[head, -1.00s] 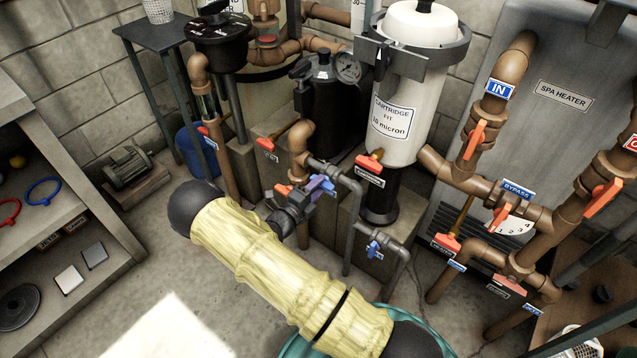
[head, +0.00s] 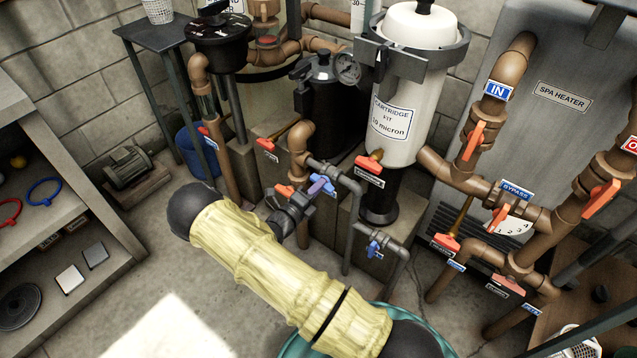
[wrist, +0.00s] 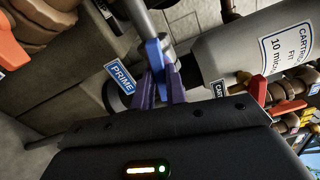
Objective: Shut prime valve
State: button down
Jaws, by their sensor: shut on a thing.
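The prime valve has a blue lever handle (wrist: 154,56), beside a blue PRIME label (wrist: 120,77) in the wrist view. It sits on a thin grey pipe (wrist: 147,18). The purple fingers of my gripper (wrist: 158,88) lie on either side of the handle and are shut on it. In the head view my gripper (head: 318,190) reaches the valve at the top of the grey pipe, in front of the black filter tank. The fingers partly cover the handle there, and its exact angle is hard to tell.
A second blue-handled valve (head: 374,248) sits lower on the grey pipework. The white cartridge filter (head: 404,85) stands behind, with an orange-handled valve (head: 369,161) below it. Brown pipes with orange handles crowd the right. Bare floor (head: 170,285) lies to the left.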

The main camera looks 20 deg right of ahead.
jog(key=m+p, duration=0.4)
jog(key=m, duration=1.2)
jog(key=shift+f, duration=0.1)
jog(key=c, duration=1.3)
grip_release()
jog(key=shift+p+v, duration=0.85)
jog(key=shift+v, duration=2.65)
